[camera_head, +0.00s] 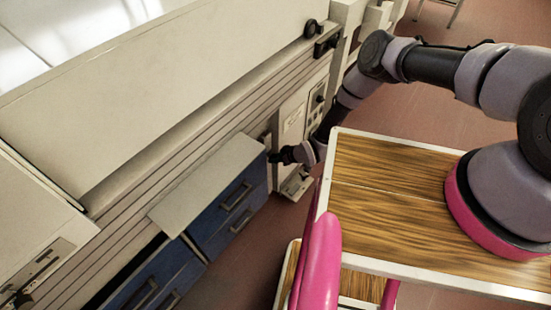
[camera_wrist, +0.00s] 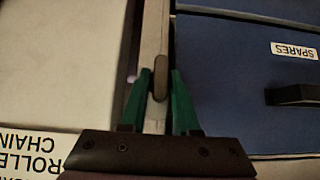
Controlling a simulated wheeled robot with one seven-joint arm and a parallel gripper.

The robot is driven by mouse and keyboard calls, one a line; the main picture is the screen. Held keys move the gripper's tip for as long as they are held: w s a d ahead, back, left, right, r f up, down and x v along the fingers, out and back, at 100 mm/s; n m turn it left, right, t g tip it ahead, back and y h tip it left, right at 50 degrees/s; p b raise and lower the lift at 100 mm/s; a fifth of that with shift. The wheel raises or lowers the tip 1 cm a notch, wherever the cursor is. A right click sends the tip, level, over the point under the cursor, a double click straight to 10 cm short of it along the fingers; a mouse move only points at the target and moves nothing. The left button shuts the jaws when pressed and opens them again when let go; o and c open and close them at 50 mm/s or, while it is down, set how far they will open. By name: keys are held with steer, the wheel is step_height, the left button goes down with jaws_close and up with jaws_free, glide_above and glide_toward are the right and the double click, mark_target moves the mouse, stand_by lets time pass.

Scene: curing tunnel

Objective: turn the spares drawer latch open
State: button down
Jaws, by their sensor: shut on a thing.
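The spares drawer (camera_wrist: 235,80) is a blue front with a white SPARES label (camera_wrist: 294,50), upside down in the wrist view, and a dark bar handle (camera_wrist: 290,96). It looks shut. The latch (camera_wrist: 160,78) is a small brown-grey rounded tab on the pale post left of the drawer. Its long side runs up and down in the wrist view. My gripper (camera_wrist: 162,85) has green fingers, shut on the latch from both sides. In the head view my gripper (camera_head: 276,157) is at the right end of the blue drawer cabinet, and the latch cannot be made out.
A pale panel with a ROLLER CHAIN label (camera_wrist: 35,152) lies left of the post. In the head view, blue drawers (camera_head: 228,210) sit under a grey top (camera_head: 208,185) along the long machine (camera_head: 160,90). A control panel (camera_head: 293,120) stands close beyond my gripper. Reddish floor (camera_head: 240,270) is open in front.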

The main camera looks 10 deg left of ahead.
steer(key=c, duration=0.8)
jaws_free()
steer(key=v, duration=1)
steer(key=shift+d+r, duration=0.25)
steer(key=shift+r, duration=0.1)
